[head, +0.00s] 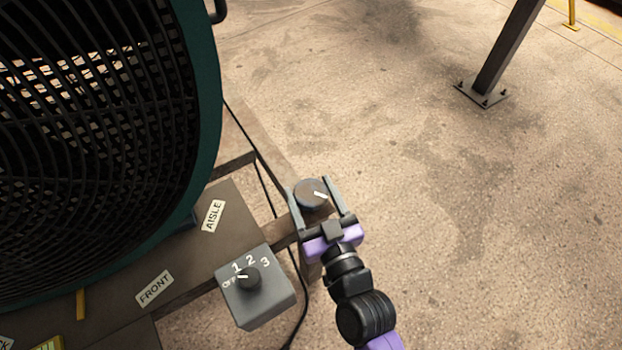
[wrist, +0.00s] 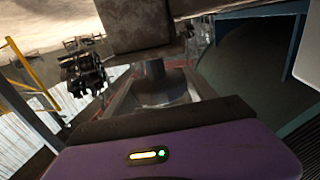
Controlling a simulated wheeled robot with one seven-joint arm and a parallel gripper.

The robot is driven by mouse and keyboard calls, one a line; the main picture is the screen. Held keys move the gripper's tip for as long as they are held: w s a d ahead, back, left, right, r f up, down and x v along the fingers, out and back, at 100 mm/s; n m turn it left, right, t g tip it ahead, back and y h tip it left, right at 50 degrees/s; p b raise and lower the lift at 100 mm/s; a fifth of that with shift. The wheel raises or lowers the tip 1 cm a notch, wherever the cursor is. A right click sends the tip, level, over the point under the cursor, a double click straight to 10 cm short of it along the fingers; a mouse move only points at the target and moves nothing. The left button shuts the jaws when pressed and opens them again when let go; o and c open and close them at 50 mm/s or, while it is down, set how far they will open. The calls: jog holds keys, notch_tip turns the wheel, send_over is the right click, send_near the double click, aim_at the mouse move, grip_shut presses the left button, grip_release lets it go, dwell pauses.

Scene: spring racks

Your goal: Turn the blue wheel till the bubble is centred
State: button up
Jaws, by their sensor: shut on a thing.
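A round, dark blue-grey wheel (head: 309,196) with a white mark on its top sits at the corner of the stand in the head view. The mark points to the right and slightly down. My gripper (head: 311,186) is shut on the wheel, with one finger on each side of it. In the wrist view the purple gripper body fills the bottom, and a pale round part with a dark post (wrist: 165,88) shows beyond it; I cannot tell whether this is the wheel. A yellow piece (head: 48,342) is cut off at the bottom left of the head view. I cannot make out a bubble.
A large teal-rimmed fan (head: 208,110) stands left on a brown stand with "AISLE" (head: 213,216) and "FRONT" (head: 155,289) labels. A grey switch box (head: 262,301) sits just left of my arm. Cables hang behind it. Open concrete floor lies right, with a post (head: 505,50).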

aim_at(310, 191)
jog(key=shift+r+m+t+h+p, duration=0.15)
jog(key=shift+m+h+p, duration=0.4)
jog(key=shift+p, duration=0.95)
jog(key=shift+f+m+t+h+p, duration=0.1)
jog(key=shift+m+t+h+p, duration=0.2)
jog(key=shift+h+p, duration=0.85)
jog(key=shift+a+m+h+p, duration=0.1)
jog(key=shift+m+h+p, duration=0.65)
jog(key=shift+p, duration=1.05)
jog(key=shift+f, duration=0.2)
jog(key=o, duration=1.4)
jog(key=shift+r, duration=0.2)
notch_tip(310, 191, up, 20)
jog(key=p, duration=0.4)
jog(key=shift+f+p, duration=0.15)
jog(key=shift+p, duration=0.25)
